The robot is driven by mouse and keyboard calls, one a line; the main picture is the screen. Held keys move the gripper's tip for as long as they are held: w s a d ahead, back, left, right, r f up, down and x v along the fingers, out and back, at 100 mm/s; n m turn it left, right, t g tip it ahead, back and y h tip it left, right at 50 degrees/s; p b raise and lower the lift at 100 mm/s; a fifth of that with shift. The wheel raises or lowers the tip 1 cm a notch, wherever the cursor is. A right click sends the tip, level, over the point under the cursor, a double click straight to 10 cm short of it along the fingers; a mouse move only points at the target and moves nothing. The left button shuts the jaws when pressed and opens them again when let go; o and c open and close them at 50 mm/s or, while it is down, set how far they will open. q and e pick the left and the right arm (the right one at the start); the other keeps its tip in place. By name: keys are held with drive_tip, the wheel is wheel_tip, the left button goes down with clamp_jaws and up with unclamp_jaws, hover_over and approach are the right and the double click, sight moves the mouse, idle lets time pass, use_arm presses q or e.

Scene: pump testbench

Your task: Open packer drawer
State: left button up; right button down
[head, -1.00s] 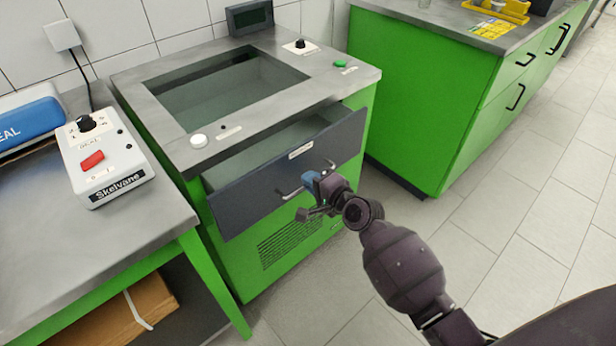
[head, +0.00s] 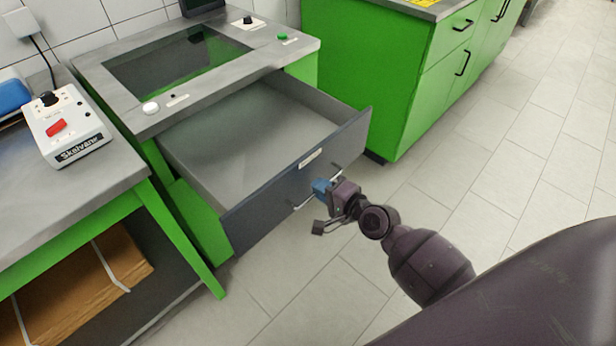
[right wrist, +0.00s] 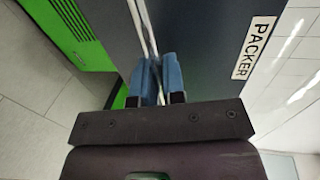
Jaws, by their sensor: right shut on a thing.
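The packer drawer (head: 293,189) is a dark grey drawer in the green cabinet with a steel top. It stands pulled well out, and its inside looks empty. My right gripper (head: 317,193) is at the drawer front, shut on the bar handle. In the right wrist view, the blue fingertips (right wrist: 157,76) close around the metal handle (right wrist: 146,28), beside the label reading PACKER (right wrist: 257,48). In the head view, the handle (head: 303,205) is partly hidden by the gripper. My left gripper is not in view.
A workbench with a grey control box (head: 66,128) stands at the left, with cardboard (head: 75,290) below it. Another green cabinet (head: 385,75) stands at the back right. The tiled floor (head: 510,160) at the right is clear.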

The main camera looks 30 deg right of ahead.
drive_tip(key=shift+f+v, duration=0.2)
drive_tip(key=shift+v, duration=0.85)
drive_tip(key=shift+f+v, duration=0.25)
drive_tip(key=shift+v, duration=0.75)
drive_tip(key=shift+s, duration=0.1)
drive_tip(key=c, duration=1.2)
unclamp_jaws()
drive_tip(key=shift+c, duration=0.2)
drive_tip(key=v, duration=1.1)
drive_tip(key=shift+f, duration=0.1)
